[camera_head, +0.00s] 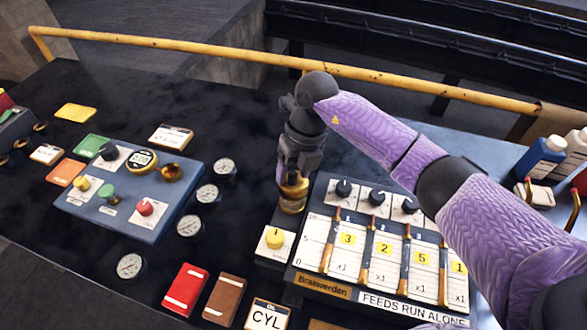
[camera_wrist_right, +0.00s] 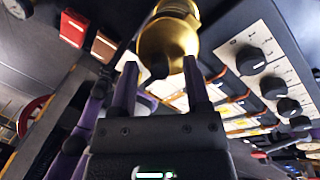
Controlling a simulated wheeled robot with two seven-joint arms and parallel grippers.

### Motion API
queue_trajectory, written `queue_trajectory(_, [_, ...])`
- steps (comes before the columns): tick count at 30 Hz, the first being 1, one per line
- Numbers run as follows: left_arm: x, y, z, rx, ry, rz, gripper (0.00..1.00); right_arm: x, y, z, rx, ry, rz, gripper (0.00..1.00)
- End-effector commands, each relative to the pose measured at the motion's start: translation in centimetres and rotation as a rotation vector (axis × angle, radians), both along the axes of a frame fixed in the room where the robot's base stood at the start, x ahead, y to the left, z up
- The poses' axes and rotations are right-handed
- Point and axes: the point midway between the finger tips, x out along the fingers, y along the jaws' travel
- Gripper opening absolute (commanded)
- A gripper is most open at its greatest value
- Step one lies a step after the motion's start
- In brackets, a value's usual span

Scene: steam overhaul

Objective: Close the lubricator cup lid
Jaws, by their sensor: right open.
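The lubricator cup (camera_head: 293,192) is a small brass and amber cup standing at the left edge of the feed panel. In the right wrist view its rounded brass body (camera_wrist_right: 168,42) fills the top middle, with a dark knob-like part near the fingertips. My right gripper (camera_head: 290,172) points down right at the cup and hides its top in the head view. In the wrist view the right gripper (camera_wrist_right: 159,66) is open, its two fingers spread at either side of the brass part. I cannot tell whether they touch it or how the lid sits. My left gripper is not in view.
The feed panel (camera_head: 345,287) with black knobs and upright levers lies just right of the cup. A yellow knob (camera_head: 275,238) sits close in front. A blue control box (camera_head: 130,190) and several gauges stand left. A yellow rail (camera_head: 200,47) runs behind; bottles (camera_head: 540,158) stand right.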

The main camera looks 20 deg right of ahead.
Motion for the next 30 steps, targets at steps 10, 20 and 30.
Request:
queue_trajectory(10, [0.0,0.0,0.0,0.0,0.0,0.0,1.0,0.0,0.1,-0.3,-0.001,0.0,0.0,0.46])
queue_trajectory(20, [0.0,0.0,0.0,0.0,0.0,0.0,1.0,0.0,0.1,-0.3,-0.001,0.0,0.0,0.0])
queue_trajectory(30, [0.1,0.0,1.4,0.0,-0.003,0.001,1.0,-1.0,0.6,-1.1,-0.137,-0.199,0.004,0.0])
